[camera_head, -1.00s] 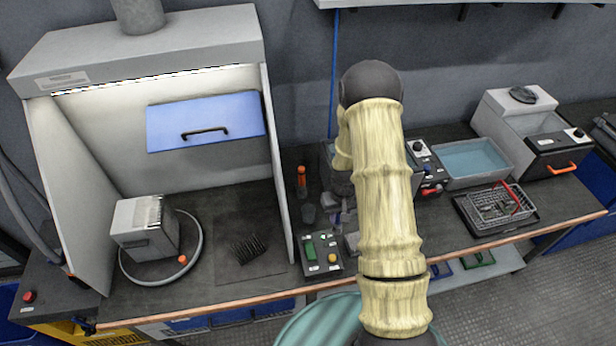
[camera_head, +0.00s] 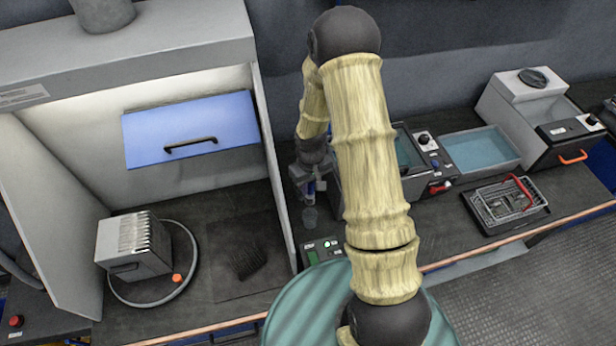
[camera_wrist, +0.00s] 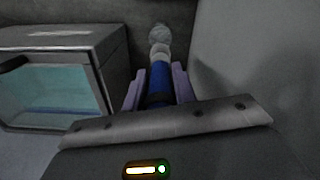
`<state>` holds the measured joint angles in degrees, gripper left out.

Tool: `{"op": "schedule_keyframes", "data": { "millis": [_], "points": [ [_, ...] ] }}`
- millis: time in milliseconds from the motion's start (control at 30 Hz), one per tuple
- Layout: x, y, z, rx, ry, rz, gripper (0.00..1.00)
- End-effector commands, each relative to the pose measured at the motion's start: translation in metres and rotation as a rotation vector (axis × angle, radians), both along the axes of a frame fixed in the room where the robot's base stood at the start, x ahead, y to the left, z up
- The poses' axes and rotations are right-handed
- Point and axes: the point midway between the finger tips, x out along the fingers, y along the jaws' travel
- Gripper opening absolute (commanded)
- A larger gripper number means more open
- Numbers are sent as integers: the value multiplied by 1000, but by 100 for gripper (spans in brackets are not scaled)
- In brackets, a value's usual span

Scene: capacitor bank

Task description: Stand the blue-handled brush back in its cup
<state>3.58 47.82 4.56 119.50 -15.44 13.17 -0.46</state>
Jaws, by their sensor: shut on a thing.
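My gripper (camera_head: 314,188) is shut on the blue-handled brush and hangs over the bench beside the hood's right wall. In the wrist view its two purple fingers (camera_wrist: 160,88) hold the blue handle (camera_wrist: 159,75) between them. A pale collar and a greyish end show beyond the handle; I cannot tell whether that end is bristles or the cup behind. A small clear cup (camera_head: 309,217) stands on the bench just below my gripper in the head view. I cannot tell whether the brush reaches into it.
A water-filled bath (camera_head: 405,155) stands right of my gripper, and it also shows in the wrist view (camera_wrist: 60,90). The hood (camera_head: 278,170) wall is close on the left. A control box (camera_head: 322,250) stands in front of the cup. A wire basket (camera_head: 503,203) sits farther right.

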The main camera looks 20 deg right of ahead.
Motion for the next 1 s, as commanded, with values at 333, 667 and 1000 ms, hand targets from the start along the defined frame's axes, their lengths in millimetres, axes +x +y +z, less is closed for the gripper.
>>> {"op": "schedule_keyframes", "data": {
  "millis": [333,667,1000],
  "points": [
    [0,0,-1,0,0,0,4],
    [0,0,-16,0,0,0,4],
    [0,0,-38,0,0,0,4]
  ]
}}
